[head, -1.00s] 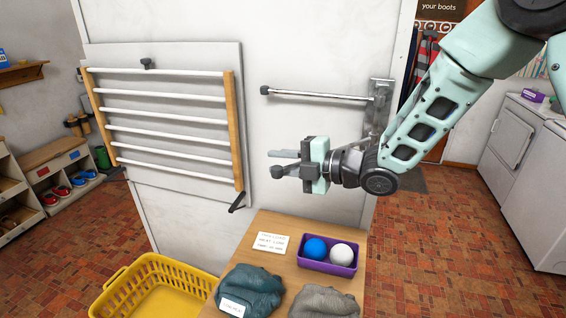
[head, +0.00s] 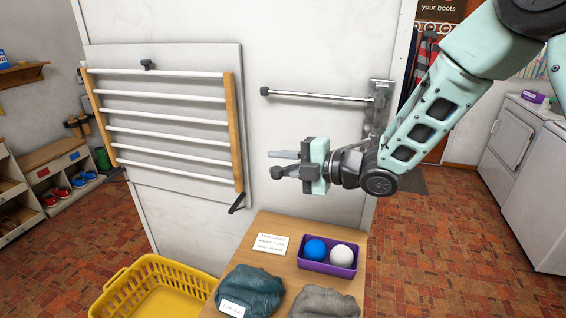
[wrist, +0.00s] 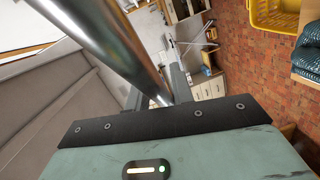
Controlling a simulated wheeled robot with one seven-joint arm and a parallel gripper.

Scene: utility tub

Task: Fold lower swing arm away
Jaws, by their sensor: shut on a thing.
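The lower swing arm is a chrome tube (wrist: 112,48) that runs into my gripper's jaws in the wrist view. In the head view its dark end cap (head: 277,174) shows just left of the jaws, and most of the tube is hidden behind my gripper and wrist. My gripper (head: 293,162) is shut on this tube, in front of the white wall panel. The upper swing arm (head: 318,96) is a separate chrome bar above, running left from the metal wall bracket (head: 382,100). The lower arm's joint at the bracket is hidden by my wrist.
A drying rack (head: 160,125) with white rails and wooden sides hangs left of my gripper. Below is a wooden top (head: 262,222) with a purple tray (head: 328,268) of two balls and folded cloths. A yellow basket (head: 150,262) stands on the floor.

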